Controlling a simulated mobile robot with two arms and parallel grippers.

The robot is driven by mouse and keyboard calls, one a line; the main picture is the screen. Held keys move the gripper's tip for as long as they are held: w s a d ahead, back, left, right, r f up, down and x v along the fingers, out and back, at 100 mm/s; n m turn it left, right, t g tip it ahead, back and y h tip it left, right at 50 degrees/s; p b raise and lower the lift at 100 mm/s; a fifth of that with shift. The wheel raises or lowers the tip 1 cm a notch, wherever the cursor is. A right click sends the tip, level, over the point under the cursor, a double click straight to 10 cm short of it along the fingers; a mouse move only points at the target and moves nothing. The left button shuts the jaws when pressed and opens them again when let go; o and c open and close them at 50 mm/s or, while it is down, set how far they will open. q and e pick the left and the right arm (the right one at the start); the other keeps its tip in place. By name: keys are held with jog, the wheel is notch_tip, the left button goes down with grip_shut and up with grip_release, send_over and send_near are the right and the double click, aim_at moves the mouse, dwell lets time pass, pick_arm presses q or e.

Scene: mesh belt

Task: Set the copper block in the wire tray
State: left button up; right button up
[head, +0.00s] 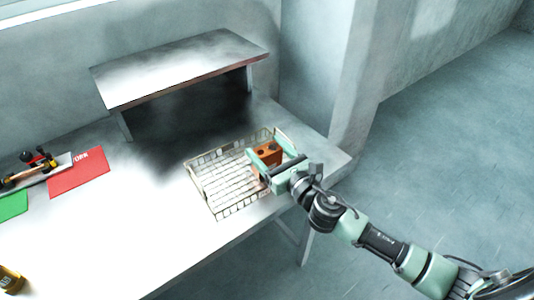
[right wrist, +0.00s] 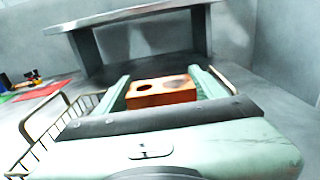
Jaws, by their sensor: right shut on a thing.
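The copper block (head: 267,152) is an orange-brown box with dark round holes in its top. My right gripper (head: 262,155) is shut on it, with a finger on each side. The block also shows between the fingers in the right wrist view (right wrist: 161,91). The wire tray (head: 208,194) is a shallow pale mesh basket on the table. The gripper and block are over the right part of the tray; I cannot tell whether the block touches the tray floor. Part of the tray wall (right wrist: 42,150) shows at the left in the right wrist view. My left gripper is not in view.
A grey raised shelf (head: 180,66) stands at the back of the table (head: 140,215). A red mat (head: 78,172), a green mat (head: 12,205) and a holder with tools (head: 35,170) lie at the left. A yellow cylinder (head: 10,280) stands at the lower left. The table's middle is clear.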

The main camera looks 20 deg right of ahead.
jog(key=shift+f, duration=0.15)
jog(key=o, duration=1.7)
jog(key=b+v, duration=0.2)
jog(key=v, duration=0.9)
jog(key=shift+s+b, duration=0.1)
jog(key=shift+b, duration=0.25)
jog(key=shift+s+d, duration=0.1)
jog(key=shift+s, duration=0.35)
